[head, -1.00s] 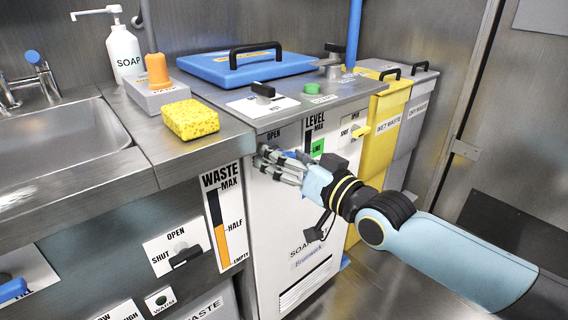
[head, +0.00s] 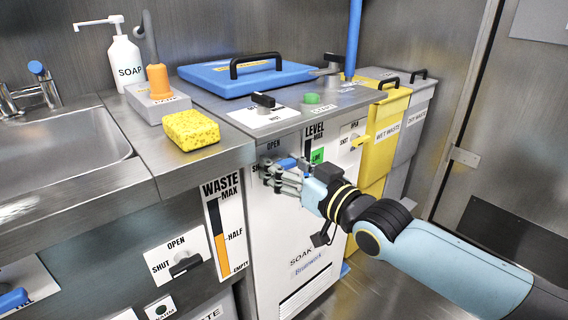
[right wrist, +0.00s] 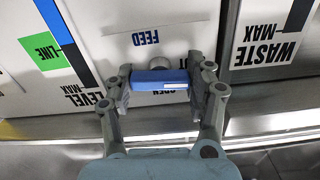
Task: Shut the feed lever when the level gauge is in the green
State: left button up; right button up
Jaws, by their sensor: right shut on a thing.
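The feed lever has a blue handle (right wrist: 160,80) and sits on the white front panel beside the word FEED. My right gripper (right wrist: 162,84) is shut on this handle, with one finger on each side. In the head view my right gripper (head: 282,172) is at the panel, and a bit of the blue handle (head: 288,163) shows above the fingers. The handle partly covers the OPEN mark. The level gauge (right wrist: 64,38) appears upside down in the right wrist view. Its blue column ends beside the green LINE label (right wrist: 42,53). My left gripper is not in view.
A waste gauge (head: 226,236) with an orange column is left of the panel. A black-handled lever (head: 186,264) sits below the counter. A yellow sponge (head: 191,130) lies on the counter edge. A yellow knob (head: 361,140) is right of the level gauge. Open floor is at right.

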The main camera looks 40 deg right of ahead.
jog(key=shift+r+n, duration=0.1)
jog(key=shift+n, duration=0.4)
jog(key=o, duration=1.2)
jog(key=shift+s, duration=0.15)
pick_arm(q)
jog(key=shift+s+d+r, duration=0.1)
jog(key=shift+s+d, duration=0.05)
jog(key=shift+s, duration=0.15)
pick_arm(e)
jog(key=s, duration=0.7)
jog(key=s+d, duration=0.1)
jog(key=s, duration=0.3)
jog(key=shift+s, duration=0.35)
